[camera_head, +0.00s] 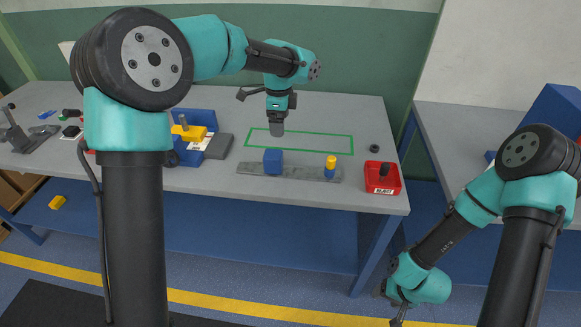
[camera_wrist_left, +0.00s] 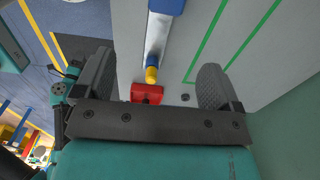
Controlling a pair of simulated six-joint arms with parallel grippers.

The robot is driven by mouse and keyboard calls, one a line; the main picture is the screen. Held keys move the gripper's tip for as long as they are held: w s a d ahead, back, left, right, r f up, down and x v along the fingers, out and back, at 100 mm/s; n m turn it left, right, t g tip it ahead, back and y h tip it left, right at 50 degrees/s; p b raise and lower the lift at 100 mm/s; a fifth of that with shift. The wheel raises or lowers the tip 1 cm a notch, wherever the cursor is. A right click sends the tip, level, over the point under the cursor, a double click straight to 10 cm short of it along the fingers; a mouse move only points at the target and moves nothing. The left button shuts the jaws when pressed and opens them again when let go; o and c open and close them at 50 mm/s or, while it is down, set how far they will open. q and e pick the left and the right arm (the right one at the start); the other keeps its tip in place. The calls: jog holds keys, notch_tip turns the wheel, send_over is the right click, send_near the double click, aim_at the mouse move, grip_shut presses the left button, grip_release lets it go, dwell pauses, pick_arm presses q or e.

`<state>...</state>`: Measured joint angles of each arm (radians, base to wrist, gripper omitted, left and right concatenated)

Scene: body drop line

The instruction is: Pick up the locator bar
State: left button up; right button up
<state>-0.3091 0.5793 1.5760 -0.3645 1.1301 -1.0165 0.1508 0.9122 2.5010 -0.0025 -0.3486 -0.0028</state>
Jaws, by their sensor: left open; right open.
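The locator bar (camera_head: 305,173) is a flat grey bar lying near the front edge of the table. It carries a blue block (camera_head: 273,162) toward its left end and a yellow-topped blue pin (camera_head: 330,167) toward its right end. My left gripper (camera_head: 277,130) is open and empty above the table, behind the bar. In the left wrist view its two fingers are wide apart, and the bar (camera_wrist_left: 155,35) runs between them with the yellow pin end nearest. My right gripper (camera_head: 398,316) hangs low at the bottom, away from the table, partly cut off by the frame.
A green outlined rectangle (camera_head: 310,134) lies behind the bar. A red reject bin (camera_head: 382,178) stands to the right, with a small dark ring (camera_head: 374,148) behind it. A blue fixture with a yellow clamp (camera_head: 189,132) and a dark grey block (camera_head: 218,146) are at left.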

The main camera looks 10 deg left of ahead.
aim_at(281, 155)
pick_arm(q)
jog(key=shift+w+r, duration=0.1)
notch_tip(281, 155, down, 12)
jog(key=shift+f, duration=0.15)
dwell(0.6)
jog(key=shift+w+f, duration=0.15)
jog(key=shift+f, duration=1.15)
jog(key=shift+w+f, duration=0.1)
jog(key=shift+f, duration=1.2)
